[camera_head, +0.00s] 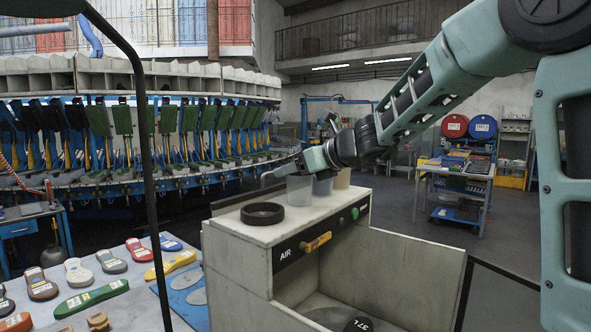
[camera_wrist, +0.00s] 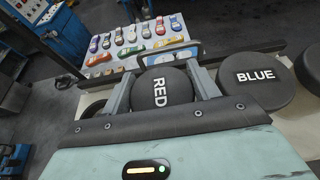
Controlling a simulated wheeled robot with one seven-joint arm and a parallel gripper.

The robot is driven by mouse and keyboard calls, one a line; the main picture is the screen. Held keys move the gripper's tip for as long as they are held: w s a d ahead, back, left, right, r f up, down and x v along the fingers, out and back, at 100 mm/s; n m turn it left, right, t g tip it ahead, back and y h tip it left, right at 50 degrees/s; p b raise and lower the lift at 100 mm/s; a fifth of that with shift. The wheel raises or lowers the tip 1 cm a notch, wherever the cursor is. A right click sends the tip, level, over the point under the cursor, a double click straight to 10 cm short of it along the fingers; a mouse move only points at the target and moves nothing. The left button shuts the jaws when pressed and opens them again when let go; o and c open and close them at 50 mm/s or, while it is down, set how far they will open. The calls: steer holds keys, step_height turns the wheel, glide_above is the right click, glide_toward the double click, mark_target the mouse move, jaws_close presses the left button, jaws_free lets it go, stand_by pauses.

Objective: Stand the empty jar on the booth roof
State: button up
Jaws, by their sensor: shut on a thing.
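My gripper (camera_head: 290,172) is over the roof of the booth (camera_head: 237,229), at the left end of a row of jars. In the wrist view its two fingers lie on either side of a round black lid marked RED (camera_wrist: 161,88), shut on that jar. In the head view the jar below the gripper looks pale and see-through (camera_head: 299,191), which fits an empty jar. Its base appears at roof level; I cannot tell if it touches. A black ring (camera_head: 262,213) lies on the roof to its left.
A blue-grey jar (camera_head: 323,187) and a tan jar (camera_head: 342,178) stand close to the right; the BLUE lid (camera_wrist: 255,77) is beside my right finger. Coloured soles lie on a table (camera_head: 134,306) at front left. The sole mould carousel (camera_head: 150,172) is behind.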

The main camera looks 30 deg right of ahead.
steer(key=o, duration=0.8)
steer(key=shift+f, duration=0.1)
steer(key=v, duration=1.2)
steer(key=shift+d, duration=0.1)
